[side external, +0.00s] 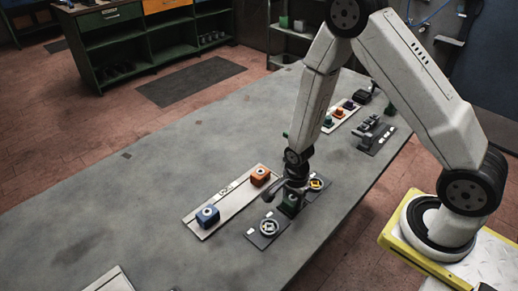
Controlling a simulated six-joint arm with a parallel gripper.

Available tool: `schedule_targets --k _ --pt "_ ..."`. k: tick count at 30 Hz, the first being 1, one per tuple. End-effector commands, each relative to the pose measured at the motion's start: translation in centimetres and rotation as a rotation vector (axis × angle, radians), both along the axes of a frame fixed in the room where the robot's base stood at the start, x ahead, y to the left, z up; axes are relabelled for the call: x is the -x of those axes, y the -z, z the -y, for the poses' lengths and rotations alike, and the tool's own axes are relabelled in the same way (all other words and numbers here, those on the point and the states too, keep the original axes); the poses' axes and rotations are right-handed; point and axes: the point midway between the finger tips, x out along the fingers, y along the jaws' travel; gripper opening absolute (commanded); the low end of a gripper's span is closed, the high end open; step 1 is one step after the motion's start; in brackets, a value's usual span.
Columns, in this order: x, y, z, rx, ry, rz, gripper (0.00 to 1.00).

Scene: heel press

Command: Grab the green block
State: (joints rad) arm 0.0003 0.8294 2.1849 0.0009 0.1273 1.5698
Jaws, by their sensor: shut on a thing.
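My gripper (291,193) points down over the dark plate near the table's right side. It is shut on the green block (290,205), which shows just below it. The jaws and part of the block's top are hard to make out at this size. I cannot tell whether the block touches the dark plate (256,243) or is slightly above it.
A round grey fitting (269,227) and a yellow-marked piece (317,184) flank the green block closely. More fixtures (376,134) stand farther back.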

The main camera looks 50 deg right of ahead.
Motion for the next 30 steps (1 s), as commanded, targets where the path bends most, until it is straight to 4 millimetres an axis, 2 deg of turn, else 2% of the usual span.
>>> schedule_targets --k 11,30 --pt "-0.1 -1.3 0.0 0.000 0.000 0.003 0.00" --pt "-0.1 -8.2 0.0 0.000 0.000 0.004 0.00"
